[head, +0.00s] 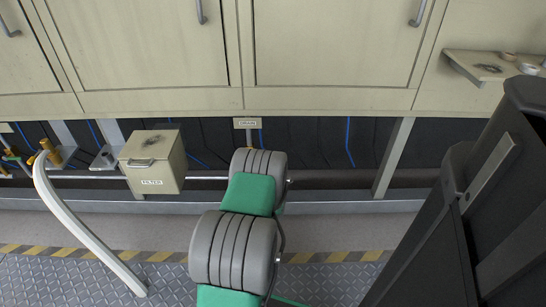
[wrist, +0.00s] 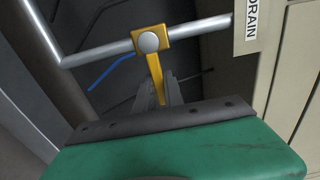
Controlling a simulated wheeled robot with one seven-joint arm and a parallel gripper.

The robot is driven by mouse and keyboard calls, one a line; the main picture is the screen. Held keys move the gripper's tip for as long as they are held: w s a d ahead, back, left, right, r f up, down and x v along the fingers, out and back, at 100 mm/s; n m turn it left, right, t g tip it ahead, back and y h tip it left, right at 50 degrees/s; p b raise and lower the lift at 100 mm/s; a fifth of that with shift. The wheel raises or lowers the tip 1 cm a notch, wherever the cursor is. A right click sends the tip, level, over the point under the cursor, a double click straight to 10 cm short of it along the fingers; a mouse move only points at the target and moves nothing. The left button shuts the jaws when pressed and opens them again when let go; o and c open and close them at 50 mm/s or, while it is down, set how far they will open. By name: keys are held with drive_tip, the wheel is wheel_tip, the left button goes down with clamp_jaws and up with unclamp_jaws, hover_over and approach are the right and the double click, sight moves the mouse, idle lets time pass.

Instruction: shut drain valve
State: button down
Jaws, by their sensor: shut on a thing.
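The drain valve (wrist: 151,39) is a yellow body with a round grey cap on a silver pipe. Its flat yellow lever (wrist: 156,76) points toward me, roughly crosswise to the pipe. My gripper (wrist: 164,92) is shut on the end of this lever, with dark fingers on both sides of it. The DRAIN label (wrist: 247,29) is beside the valve in the wrist view, and it also shows on the cabinet's lower edge in the head view (head: 247,122). In the head view my grey and green arm hides the valve and my gripper.
A box marked FILTER (head: 152,162) stands left of my arm. Cabinet doors (head: 140,45) are above the dark recess. A small shelf (head: 490,66) juts out at right.

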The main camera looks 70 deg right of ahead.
drive_tip(key=shift+w, duration=0.15)
drive_tip(key=c, duration=1.6)
unclamp_jaws()
drive_tip(key=shift+o, duration=0.8)
drive_tip(key=v, duration=0.7)
drive_tip(key=shift+s+a, duration=0.2)
drive_tip(key=shift+a, duration=0.15)
